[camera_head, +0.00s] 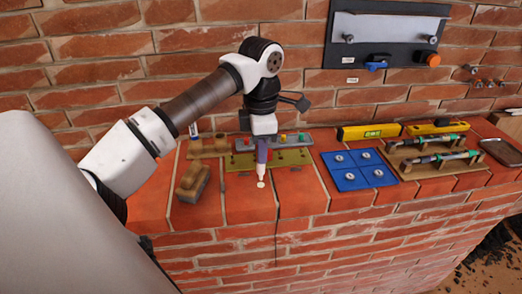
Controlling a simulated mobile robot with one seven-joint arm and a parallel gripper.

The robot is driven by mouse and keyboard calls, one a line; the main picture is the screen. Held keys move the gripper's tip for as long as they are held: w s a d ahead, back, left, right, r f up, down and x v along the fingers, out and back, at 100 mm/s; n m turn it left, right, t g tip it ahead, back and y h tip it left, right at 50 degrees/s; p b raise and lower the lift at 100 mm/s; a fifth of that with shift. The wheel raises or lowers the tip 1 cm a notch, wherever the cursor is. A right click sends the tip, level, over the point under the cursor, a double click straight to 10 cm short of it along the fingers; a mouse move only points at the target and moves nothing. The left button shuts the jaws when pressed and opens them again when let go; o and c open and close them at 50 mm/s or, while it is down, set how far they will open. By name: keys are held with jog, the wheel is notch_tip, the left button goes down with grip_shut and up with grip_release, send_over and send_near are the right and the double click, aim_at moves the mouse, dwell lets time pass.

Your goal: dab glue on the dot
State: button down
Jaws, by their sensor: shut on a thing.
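My gripper (262,137) points down over the brick ledge and is shut on a slim purple and white applicator (262,155), probably the glue. The applicator is roughly upright, with its pale tip low over the red ledge. A small cream spot (261,184) shows right at the tip. I cannot tell whether it is the dot, glue or part of the tip, nor whether the tip touches the surface. An olive-green plate (296,157) lies just behind the applicator, which hides part of it.
A block (194,183) and a wooden stand (207,149) are to the left. A grey strip with coloured pieces (304,138) is behind. A blue mat with white discs (359,182), a yellow level (368,131) and a wooden rack (409,172) are right. The ledge's front edge is close.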

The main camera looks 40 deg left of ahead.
jog(key=shift+r+p, duration=1)
jog(key=shift+r, duration=0.95)
jog(key=shift+r, duration=0.1)
